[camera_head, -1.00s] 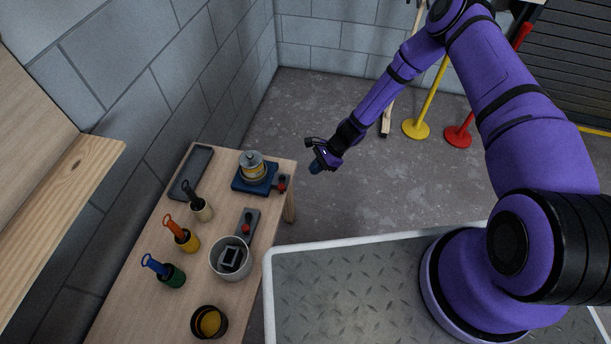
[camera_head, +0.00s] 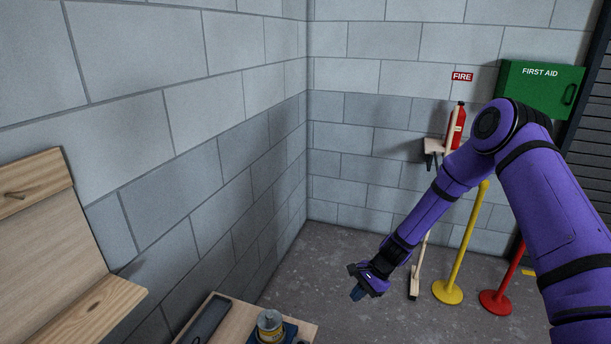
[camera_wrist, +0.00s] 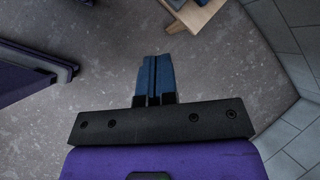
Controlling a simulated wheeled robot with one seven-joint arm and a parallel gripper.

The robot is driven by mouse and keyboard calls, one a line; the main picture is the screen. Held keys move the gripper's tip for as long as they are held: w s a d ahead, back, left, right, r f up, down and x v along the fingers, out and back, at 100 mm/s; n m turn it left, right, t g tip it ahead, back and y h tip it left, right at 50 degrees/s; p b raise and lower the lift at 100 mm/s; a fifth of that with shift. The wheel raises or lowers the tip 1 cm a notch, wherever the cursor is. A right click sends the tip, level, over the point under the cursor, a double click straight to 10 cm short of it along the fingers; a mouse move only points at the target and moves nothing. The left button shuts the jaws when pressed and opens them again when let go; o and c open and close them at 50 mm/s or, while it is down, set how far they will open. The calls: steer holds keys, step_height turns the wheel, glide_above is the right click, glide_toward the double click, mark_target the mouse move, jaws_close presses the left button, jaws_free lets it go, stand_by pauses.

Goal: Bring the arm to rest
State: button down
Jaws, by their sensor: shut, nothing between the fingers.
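My gripper (camera_head: 357,293) hangs over the bare floor at the end of my bent purple arm (camera_head: 432,215), to the right of the wooden table. In the wrist view its blue fingers (camera_wrist: 156,76) are shut against each other with nothing between them. The fingers point down toward the grey floor and touch nothing.
The wooden table (camera_head: 310,328) carries a dark tray (camera_head: 207,320) and a tin (camera_head: 270,325); its corner shows in the wrist view (camera_wrist: 205,14). A yellow post (camera_head: 462,245) and a red post (camera_head: 507,280) stand behind the arm. A fire extinguisher (camera_head: 456,130) and a green first aid box (camera_head: 541,88) are at the back wall.

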steer(key=s+d+r+n+t+h, duration=0.1)
steer(key=s+d+r+n, duration=0.1)
steer(key=r, duration=1)
steer(key=s+d+r+n+t+h, duration=0.1)
steer(key=s+d+r+n+h, duration=0.15)
steer(key=r, duration=0.85)
steer(key=s+d+r+n+t, duration=0.1)
steer(key=s+d+r+n, duration=0.15)
steer(key=r, duration=0.95)
steer(key=s+d+r+n+t+h, duration=0.1)
steer(key=s+d+r, duration=0.1)
steer(key=s+r, duration=0.3)
steer(key=s+d+r+n+t+h, duration=0.1)
steer(key=s+d+r, duration=0.2)
steer(key=s, duration=0.8)
steer(key=s+d+r+n+t+h, duration=0.1)
steer(key=s+d+r+n+t, duration=0.1)
steer(key=s+r, duration=0.6)
steer(key=shift+s+d, duration=0.5)
steer(key=shift+s, duration=0.05)
